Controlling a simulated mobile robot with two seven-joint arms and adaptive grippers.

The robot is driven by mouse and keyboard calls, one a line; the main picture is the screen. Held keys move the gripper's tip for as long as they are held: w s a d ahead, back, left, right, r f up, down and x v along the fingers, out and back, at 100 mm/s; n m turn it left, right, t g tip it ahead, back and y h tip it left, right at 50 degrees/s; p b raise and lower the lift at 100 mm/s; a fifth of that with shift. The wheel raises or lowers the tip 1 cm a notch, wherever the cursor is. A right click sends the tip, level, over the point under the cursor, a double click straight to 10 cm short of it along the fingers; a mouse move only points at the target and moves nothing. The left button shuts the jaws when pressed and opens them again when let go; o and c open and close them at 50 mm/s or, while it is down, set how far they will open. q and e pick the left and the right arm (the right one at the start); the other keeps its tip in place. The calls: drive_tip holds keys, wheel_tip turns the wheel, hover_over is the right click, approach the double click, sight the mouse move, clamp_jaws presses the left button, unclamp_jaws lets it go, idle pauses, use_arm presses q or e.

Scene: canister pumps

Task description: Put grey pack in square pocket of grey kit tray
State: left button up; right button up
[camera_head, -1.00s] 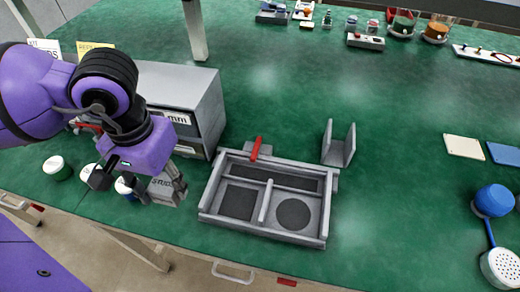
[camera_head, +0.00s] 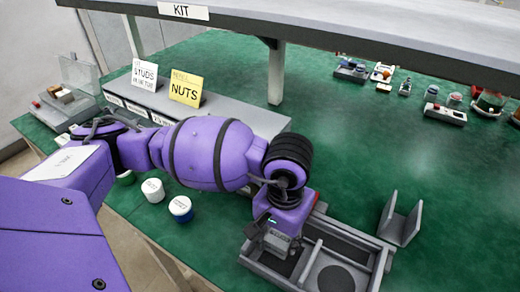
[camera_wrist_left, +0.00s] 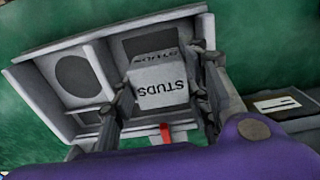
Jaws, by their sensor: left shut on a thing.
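The grey pack (camera_wrist_left: 160,85), printed STUDS, is between the fingers of my left gripper (camera_wrist_left: 163,98), which is shut on it. In the head view the left gripper (camera_head: 272,232) is over the left part of the grey kit tray (camera_head: 375,262). In the wrist view the pack covers part of the dark square pocket (camera_wrist_left: 150,42). I cannot tell how high the pack is above the pocket floor. The round pocket (camera_wrist_left: 75,76) beside it is empty. My right gripper is not in view.
A red lever (camera_wrist_left: 166,133) shows at the tray's edge. A grey angled bracket (camera_head: 400,220) stands behind the tray. White-lidded jars (camera_head: 180,208) and a grey drawer box (camera_head: 225,110) are to the left.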

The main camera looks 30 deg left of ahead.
sight(284, 244)
use_arm(q)
drive_tip(key=shift+w+d+f, duration=0.25)
drive_tip(key=shift+d+f, duration=0.1)
drive_tip(key=shift+f, duration=0.05)
drive_tip(key=shift+w+f, duration=0.1)
drive_tip(key=shift+f, duration=1.5)
drive_tip(key=shift+f, duration=0.2)
drive_tip(key=o, duration=1.2)
drive_tip(key=shift+d+r, duration=0.1)
drive_tip(key=shift+r, duration=0.45)
wheel_tip(284, 244, up, 11)
drive_tip(key=shift+r, duration=0.15)
